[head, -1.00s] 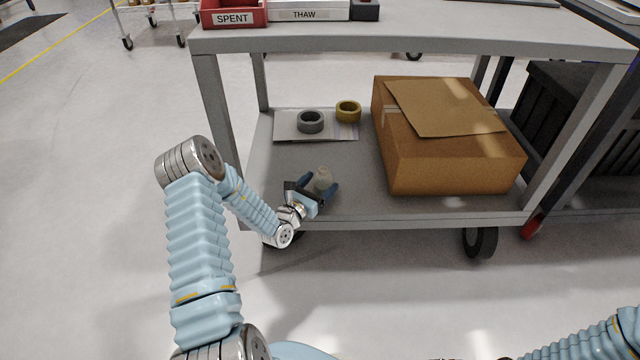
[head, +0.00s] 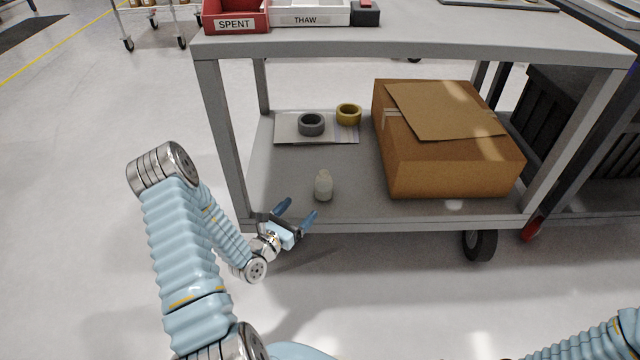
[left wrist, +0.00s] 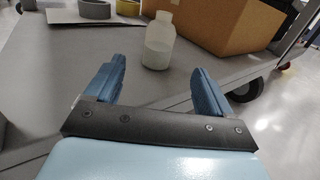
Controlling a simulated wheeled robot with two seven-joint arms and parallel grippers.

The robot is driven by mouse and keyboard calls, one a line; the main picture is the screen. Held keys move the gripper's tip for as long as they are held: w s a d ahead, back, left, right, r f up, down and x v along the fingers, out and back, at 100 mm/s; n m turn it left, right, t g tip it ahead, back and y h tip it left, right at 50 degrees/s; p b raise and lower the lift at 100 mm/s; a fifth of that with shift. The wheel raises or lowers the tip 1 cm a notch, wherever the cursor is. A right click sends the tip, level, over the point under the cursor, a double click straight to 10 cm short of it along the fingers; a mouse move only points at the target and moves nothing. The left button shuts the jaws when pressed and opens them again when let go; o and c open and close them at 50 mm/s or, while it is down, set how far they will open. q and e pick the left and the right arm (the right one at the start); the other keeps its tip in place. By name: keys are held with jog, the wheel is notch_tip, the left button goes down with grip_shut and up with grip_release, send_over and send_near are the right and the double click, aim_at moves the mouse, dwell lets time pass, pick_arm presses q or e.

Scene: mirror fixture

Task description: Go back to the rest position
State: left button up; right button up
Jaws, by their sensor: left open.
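My left gripper (head: 296,214) is open and empty at the front edge of the cart's lower shelf (head: 275,180). In the left wrist view its two blue fingers (left wrist: 158,88) are spread apart with nothing between them. A small whitish bottle (head: 323,186) stands upright on the lower shelf, just beyond the fingertips and apart from them. The bottle also shows in the left wrist view (left wrist: 158,42), ahead of the fingers. Part of my right arm shows at the lower right of the head view, but its gripper is out of view.
A cardboard box (head: 450,160) fills the shelf's right side. A grey tape roll (head: 311,125) and a yellow tape roll (head: 348,114) lie at the back left. The cart's front left post (head: 222,140) rises near my left arm. Floor in front is clear.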

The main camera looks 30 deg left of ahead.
pick_arm(q)
jog(key=s+d+m+g+h+p, duration=0.1)
jog(key=s+d+m+g+h, duration=0.2)
jog(key=d, duration=0.4)
jog(key=s+d+m+g+h+p, duration=0.1)
jog(key=s+d+m+g+h, duration=0.15)
jog(key=d+m+h, duration=0.4)
jog(key=s+d+m+g+h+p, duration=0.1)
jog(key=d+g+h, duration=0.25)
jog(key=d, duration=0.55)
jog(key=s+d+f+m+g+y+p, duration=0.1)
jog(key=s+d+f+m+g+y, duration=0.15)
jog(key=s+m+g, duration=0.45)
jog(key=s+d+f+m+g+y+p, duration=0.1)
jog(key=s+d+f+m+g+y, duration=0.15)
jog(key=s+m+g, duration=0.5)
jog(key=m+t+y, duration=0.1)
jog(key=m+t, duration=0.1)
jog(key=w+a+m+t+y+p, duration=0.1)
jog(key=m+y, duration=0.1)
jog(key=m, duration=0.1)
jog(key=w+m+t+y+p, duration=0.1)
jog(key=m+t, duration=0.1)
jog(key=m, duration=0.1)
jog(key=shift+w+a+f+t+y, duration=0.15)
jog(key=shift+a+f+t+y, duration=0.05)
jog(key=shift+t+y, duration=0.2)
